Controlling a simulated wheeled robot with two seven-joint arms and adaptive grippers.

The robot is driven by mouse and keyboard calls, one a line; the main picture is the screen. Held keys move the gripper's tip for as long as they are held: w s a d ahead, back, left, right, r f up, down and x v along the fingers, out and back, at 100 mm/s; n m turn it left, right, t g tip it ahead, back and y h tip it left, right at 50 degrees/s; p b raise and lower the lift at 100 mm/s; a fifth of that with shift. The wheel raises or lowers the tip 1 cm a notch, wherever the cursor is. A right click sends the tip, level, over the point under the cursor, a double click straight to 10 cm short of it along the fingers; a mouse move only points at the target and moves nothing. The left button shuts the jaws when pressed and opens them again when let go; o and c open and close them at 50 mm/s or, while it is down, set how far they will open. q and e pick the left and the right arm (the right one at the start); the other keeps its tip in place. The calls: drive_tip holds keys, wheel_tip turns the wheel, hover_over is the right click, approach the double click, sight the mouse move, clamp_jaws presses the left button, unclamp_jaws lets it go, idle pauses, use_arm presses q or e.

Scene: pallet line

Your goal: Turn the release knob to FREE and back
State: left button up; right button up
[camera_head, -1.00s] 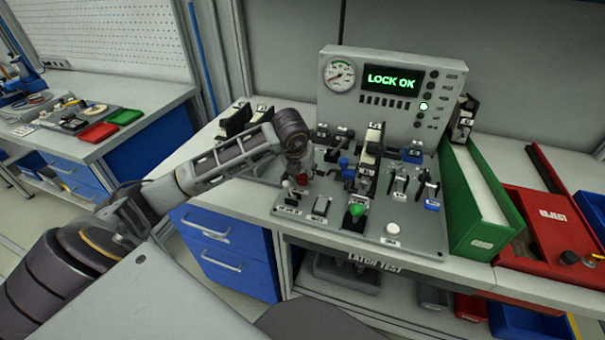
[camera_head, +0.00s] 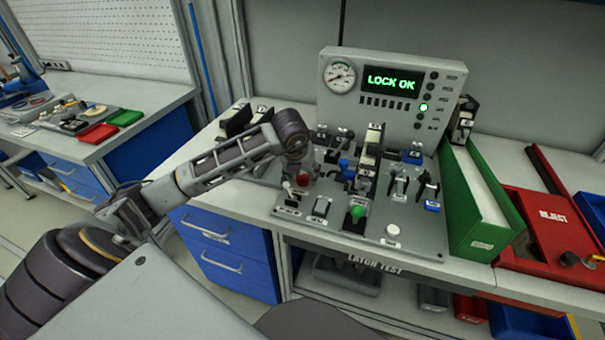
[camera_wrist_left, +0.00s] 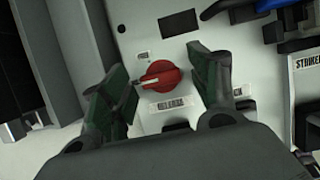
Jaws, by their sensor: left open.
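The red release knob (camera_wrist_left: 160,75) sits on the grey panel in the left wrist view. Its white pointer line points to the left of the picture, slightly downward. It also shows in the head view (camera_head: 303,181), just below my left wrist. My left gripper (camera_wrist_left: 156,70) is open, one dark green finger on either side of the knob. I see a gap at each side, and I cannot tell how high the fingertips are above the panel. The label below the knob is too blurred to read surely. The display (camera_head: 391,80) reads LOCK OK. My right gripper is out of view.
Several levers, switches and a green-topped control (camera_head: 357,212) stand close to the right of the knob on the panel (camera_head: 330,238). A gauge (camera_head: 340,76) is behind.

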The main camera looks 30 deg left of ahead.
use_arm(q)
drive_tip(key=v, duration=1.2)
drive_tip(key=shift+f, duration=0.1)
idle(0.5)
